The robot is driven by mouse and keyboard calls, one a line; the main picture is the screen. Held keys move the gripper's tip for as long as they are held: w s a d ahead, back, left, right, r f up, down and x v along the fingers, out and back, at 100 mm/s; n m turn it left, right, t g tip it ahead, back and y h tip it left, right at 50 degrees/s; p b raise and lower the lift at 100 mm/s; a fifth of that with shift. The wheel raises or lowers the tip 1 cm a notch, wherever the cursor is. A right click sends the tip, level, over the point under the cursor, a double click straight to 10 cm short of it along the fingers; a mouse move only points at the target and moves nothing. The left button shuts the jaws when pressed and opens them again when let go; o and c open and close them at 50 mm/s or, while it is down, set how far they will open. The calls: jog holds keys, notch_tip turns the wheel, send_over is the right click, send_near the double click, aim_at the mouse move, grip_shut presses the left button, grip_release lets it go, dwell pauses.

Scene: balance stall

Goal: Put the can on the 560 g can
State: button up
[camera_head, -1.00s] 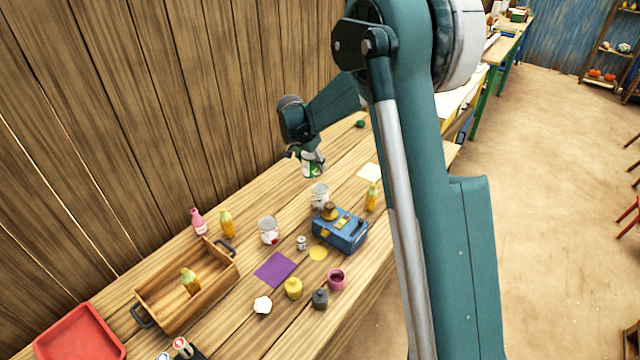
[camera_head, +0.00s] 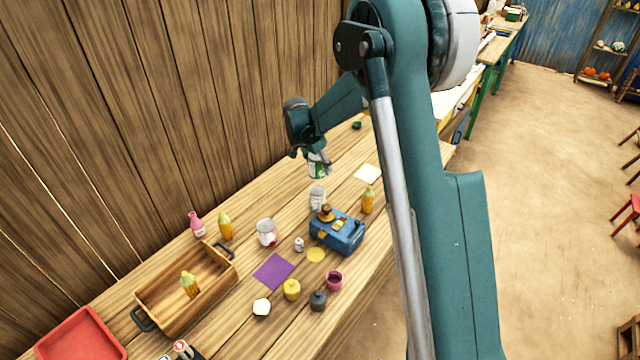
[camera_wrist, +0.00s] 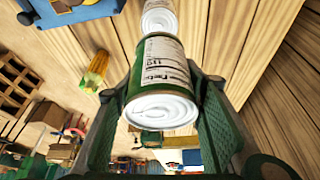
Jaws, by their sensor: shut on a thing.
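My gripper (camera_head: 316,152) is shut on a can with a green and white label (camera_head: 318,169), held above the bench. In the wrist view the held can (camera_wrist: 160,72) sits between both fingers, its pale metal end facing the camera. A metal can with a pale label (camera_head: 317,199) stands on the bench below the held can, apart from it; it also shows in the wrist view (camera_wrist: 159,18), just past the held can. Another can with a red and white label (camera_head: 266,234) stands further left. I cannot read any weight on the cans.
A blue scale-like box (camera_head: 338,236) stands close to the lower can, with a yellow corn-like item (camera_head: 368,200) behind it. A small can (camera_head: 299,244), a purple sheet (camera_head: 273,271) and a wooden tray (camera_head: 160,325) lie nearer. A cream square (camera_head: 367,174) lies right.

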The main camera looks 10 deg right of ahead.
aim_at(311, 160)
jog(key=shift+f, duration=2.15)
jog(key=shift+f, duration=1.85)
jog(key=shift+f, duration=0.1)
jog(key=o, duration=1.1)
jog(key=v, duration=1.2)
jog(key=shift+d, duration=0.1)
